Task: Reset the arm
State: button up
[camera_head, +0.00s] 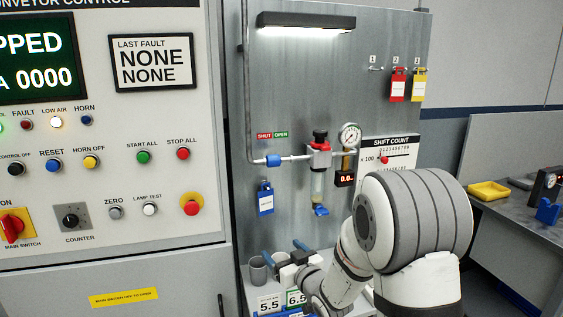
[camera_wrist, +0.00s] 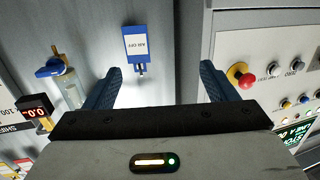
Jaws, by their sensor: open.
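My arm reaches in from the lower right of the head view. It is bent at a large grey-banded joint. My gripper (camera_head: 281,248) points toward the grey back panel, low and beside the control cabinet. Its two blue fingers stand apart with nothing between them. In the wrist view the open gripper (camera_wrist: 160,69) faces the panel, and a blue tag (camera_wrist: 141,44) hangs beyond the gap between the fingers. The same blue tag (camera_head: 265,198) hangs under the blue valve in the head view, above the gripper.
The control cabinet (camera_head: 110,200) stands close on the left, with a red stop button (camera_head: 191,204). An air regulator (camera_head: 320,160) and a gauge (camera_head: 349,136) project from the panel. Grey cups (camera_head: 257,270) and number cards (camera_head: 270,303) sit near the gripper. A side bench (camera_head: 510,215) is at right.

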jog(key=s+d+r+m+g+h, duration=0.3)
jog(key=s+d+m+g+h, duration=0.15)
jog(key=s+d+h, duration=0.55)
jog(key=s+d+m+g+y, duration=0.1)
jog(key=s+d+g, duration=0.3)
jog(key=s, duration=1.7)
jog(key=g, duration=0.3)
jog(key=shift+s+d+r+g+y, duration=0.15)
jog(key=shift+s+r+g+y, duration=0.1)
jog(key=shift+s+g+y, duration=0.1)
jog(key=shift+m, duration=0.25)
